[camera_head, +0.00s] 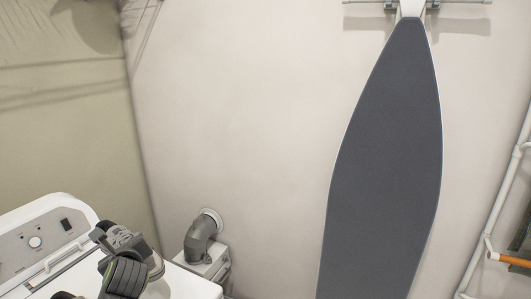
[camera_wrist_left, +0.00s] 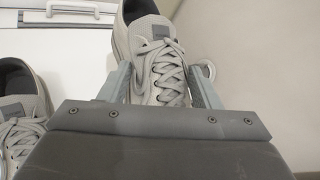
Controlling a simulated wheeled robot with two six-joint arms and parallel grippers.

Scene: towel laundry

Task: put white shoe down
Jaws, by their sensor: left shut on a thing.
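The white shoe (camera_wrist_left: 163,62) is in the left wrist view, a pale grey-white lace-up with its laces facing the camera. My left gripper (camera_wrist_left: 160,84) has one finger on each side of it and is shut on it. The shoe's lower end is hidden behind the gripper body. A second, similar shoe (camera_wrist_left: 22,108) is at the left edge of that view, apart from the gripper. In the head view my left arm is at the lower left, over the white machine; the held shoe is not clear there. My right gripper is in neither view.
A white washer or dryer (camera_head: 45,235) with a knob panel stands at the lower left. A grey elbow duct (camera_head: 198,243) is beside it. A dark grey ironing board (camera_head: 385,160) hangs on the wall. White pipe framing (camera_head: 505,190) is at the right.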

